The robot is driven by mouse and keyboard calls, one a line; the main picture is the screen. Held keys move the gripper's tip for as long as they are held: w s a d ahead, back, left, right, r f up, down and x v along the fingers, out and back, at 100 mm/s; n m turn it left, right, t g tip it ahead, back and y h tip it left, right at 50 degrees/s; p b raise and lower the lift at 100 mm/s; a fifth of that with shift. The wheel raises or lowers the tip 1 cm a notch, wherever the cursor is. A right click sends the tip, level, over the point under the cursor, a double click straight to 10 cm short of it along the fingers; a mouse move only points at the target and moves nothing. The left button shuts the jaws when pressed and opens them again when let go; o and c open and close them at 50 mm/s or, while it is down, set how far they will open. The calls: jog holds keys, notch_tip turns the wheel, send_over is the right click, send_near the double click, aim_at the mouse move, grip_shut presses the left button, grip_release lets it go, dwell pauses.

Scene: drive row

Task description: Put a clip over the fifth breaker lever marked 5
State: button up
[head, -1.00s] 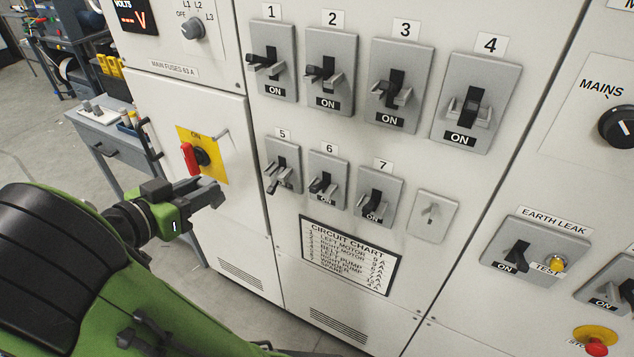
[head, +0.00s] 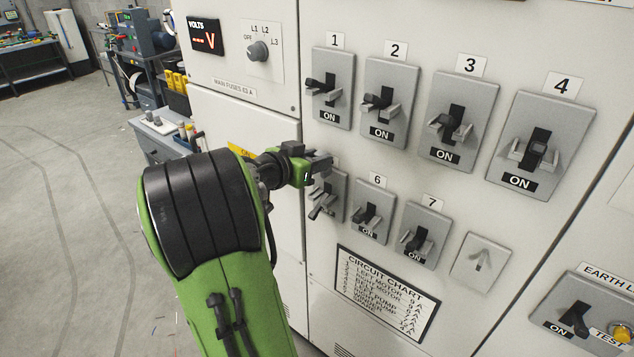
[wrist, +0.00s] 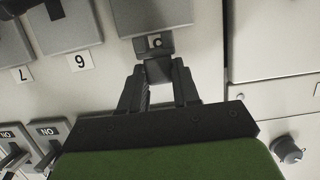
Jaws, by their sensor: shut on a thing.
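Breaker 5 (head: 333,205) is the leftmost grey plate in the lower row of the head view. Its lever (head: 320,212) sticks out and points down, and no ON label shows on it. My gripper (head: 320,164) is in front of this plate's top and hides its number label. In the wrist view, which is upside down, my gripper (wrist: 158,75) is shut on a small dark block, seemingly the clip (wrist: 158,70). The plate of breaker 5 (wrist: 150,14) shows just past the fingertips. I cannot tell whether the clip touches it.
Breaker 6 (head: 369,210) and breaker 7 (head: 424,236) stand to the right, with levers jutting out. Breaker 1 (head: 331,88) and others form the row above. The circuit chart (head: 386,292) is below. A rotary knob (head: 258,50) is at upper left.

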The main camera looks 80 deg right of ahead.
notch_tip(320, 180, down, 7)
jog(key=shift+d+r+b, duration=0.1)
jog(key=shift+d+b, duration=0.05)
jog(key=shift+b, duration=0.85)
jog(key=shift+s+d+f, duration=0.1)
jog(key=shift+d+f, duration=0.1)
jog(key=shift+d, duration=0.05)
jog(key=shift+f, duration=0.15)
jog(key=o, duration=1)
jog(key=shift+o, duration=0.2)
